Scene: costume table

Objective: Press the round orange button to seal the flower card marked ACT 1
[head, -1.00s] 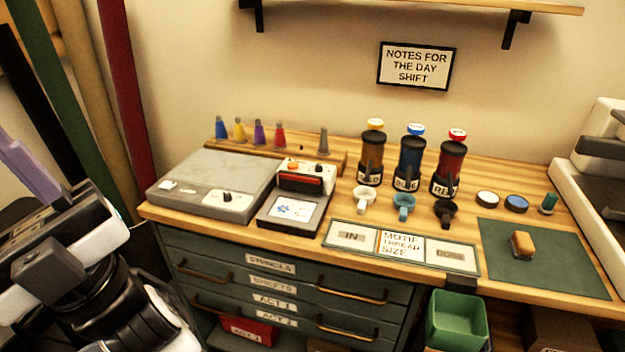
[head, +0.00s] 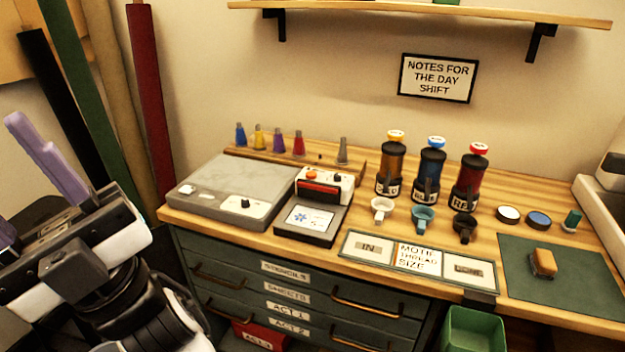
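The sealing press (head: 323,195) stands on the wooden table, left of centre. It has a light top, a red-orange bar across its front and a black base. The small round orange button (head: 311,172) is on its top, left of a dark knob. A white card with a blue flower (head: 303,217) lies on the base, in front of the bar. Its writing is too small to read. My gripper (head: 22,185), with purple fingers, is at the left edge, well away from the press.
A grey box (head: 215,195) with a knob stands left of the press. Coloured cones stand behind. Dispensers (head: 430,165) and small cups are to the right. A labelled strip (head: 365,248) lies along the front edge, above drawers. A green mat (head: 590,285) lies at right.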

